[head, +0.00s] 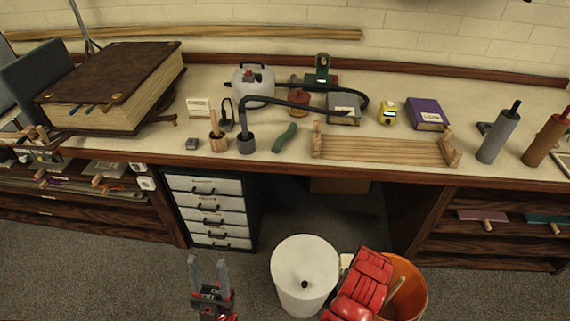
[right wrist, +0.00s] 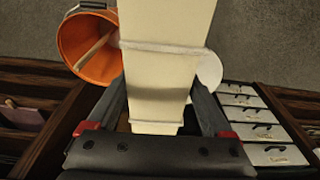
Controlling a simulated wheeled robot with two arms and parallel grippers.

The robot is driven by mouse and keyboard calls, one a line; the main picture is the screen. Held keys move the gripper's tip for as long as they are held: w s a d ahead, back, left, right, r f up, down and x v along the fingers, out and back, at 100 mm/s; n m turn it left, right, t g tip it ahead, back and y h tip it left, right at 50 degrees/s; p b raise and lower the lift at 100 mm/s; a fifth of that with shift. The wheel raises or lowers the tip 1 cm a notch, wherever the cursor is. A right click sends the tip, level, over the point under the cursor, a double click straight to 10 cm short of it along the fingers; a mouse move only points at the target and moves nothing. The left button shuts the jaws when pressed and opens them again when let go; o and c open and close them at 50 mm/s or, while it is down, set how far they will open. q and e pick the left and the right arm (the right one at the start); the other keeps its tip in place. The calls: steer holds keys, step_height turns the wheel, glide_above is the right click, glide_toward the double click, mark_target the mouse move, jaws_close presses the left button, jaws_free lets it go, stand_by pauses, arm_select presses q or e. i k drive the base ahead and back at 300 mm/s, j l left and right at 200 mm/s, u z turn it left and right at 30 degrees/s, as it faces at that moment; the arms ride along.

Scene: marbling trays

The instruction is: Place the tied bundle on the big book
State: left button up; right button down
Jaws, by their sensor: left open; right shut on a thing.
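The big book (head: 110,85) is thick, with a dark brown cover, and lies closed on the left part of the bench. The tied bundle (right wrist: 165,70) is cream, long and flat-sided, with pale ties across it. It fills the middle of the right wrist view. My right gripper (right wrist: 160,98) is shut on the bundle, one finger along each side. In the head view the red right arm hides most of the bundle; only a small cream part (head: 346,262) shows, low in front of the bench. My left gripper (head: 208,268) is open and empty, in front of the drawers.
A white cylinder (head: 300,262) and an orange bucket (head: 412,280) stand on the floor near my right arm. A kettle (head: 252,82), wooden rack (head: 380,148) and purple box (head: 427,112) crowd the bench. White drawers (head: 208,205) stand below.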

mark_target(112, 74)
steer(key=u, duration=0.4)
steer(key=j+u, duration=0.1)
steer(key=u, duration=0.25)
steer(key=i+u, duration=0.1)
steer(key=u, duration=0.65)
steer(key=i+j, duration=0.05)
steer(key=i, duration=0.05)
